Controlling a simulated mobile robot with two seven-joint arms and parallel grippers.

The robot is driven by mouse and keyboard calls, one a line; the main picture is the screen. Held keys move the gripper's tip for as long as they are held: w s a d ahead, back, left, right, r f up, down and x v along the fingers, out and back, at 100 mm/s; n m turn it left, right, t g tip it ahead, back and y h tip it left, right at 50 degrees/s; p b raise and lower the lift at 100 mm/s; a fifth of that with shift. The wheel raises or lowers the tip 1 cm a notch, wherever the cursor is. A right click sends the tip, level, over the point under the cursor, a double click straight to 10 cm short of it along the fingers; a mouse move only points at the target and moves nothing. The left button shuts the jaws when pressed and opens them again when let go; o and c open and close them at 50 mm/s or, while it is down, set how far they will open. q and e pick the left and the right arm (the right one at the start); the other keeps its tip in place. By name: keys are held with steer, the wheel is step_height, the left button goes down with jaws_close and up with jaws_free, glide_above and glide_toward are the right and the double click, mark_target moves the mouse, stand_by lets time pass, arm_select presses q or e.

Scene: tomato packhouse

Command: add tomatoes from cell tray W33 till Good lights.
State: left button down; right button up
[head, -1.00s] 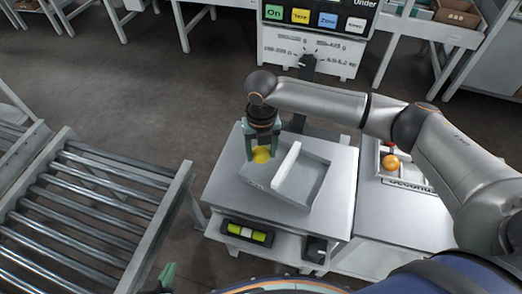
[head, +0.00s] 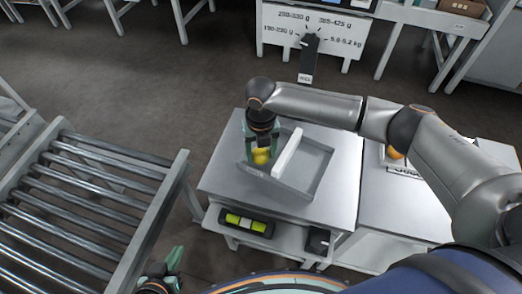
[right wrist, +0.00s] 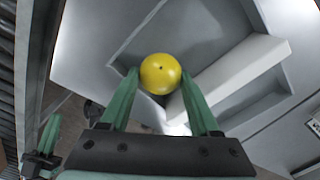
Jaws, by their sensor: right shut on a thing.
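My right gripper (head: 261,150) is shut on a yellow tomato (head: 261,157), over the left part of a grey pan (head: 313,173) with a white divider (head: 287,152). In the right wrist view the tomato (right wrist: 161,74) sits between the green fingertips (right wrist: 162,85); whether it touches the pan floor I cannot tell. An orange tomato (head: 394,153) shows at the right, in a tray mostly hidden behind my right arm. I cannot read which cell it is. My left gripper (head: 170,268) is low at the bottom edge, its jaw state unclear.
A roller conveyor (head: 85,190) is at the left. A board with weight ranges and a dial (head: 311,40) stands behind; the display above is cropped.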

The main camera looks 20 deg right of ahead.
steer(key=shift+f, duration=0.55)
stand_by(0.6)
steer(key=o, duration=1)
steer(key=c, duration=0.3)
steer(key=shift+c, duration=0.2)
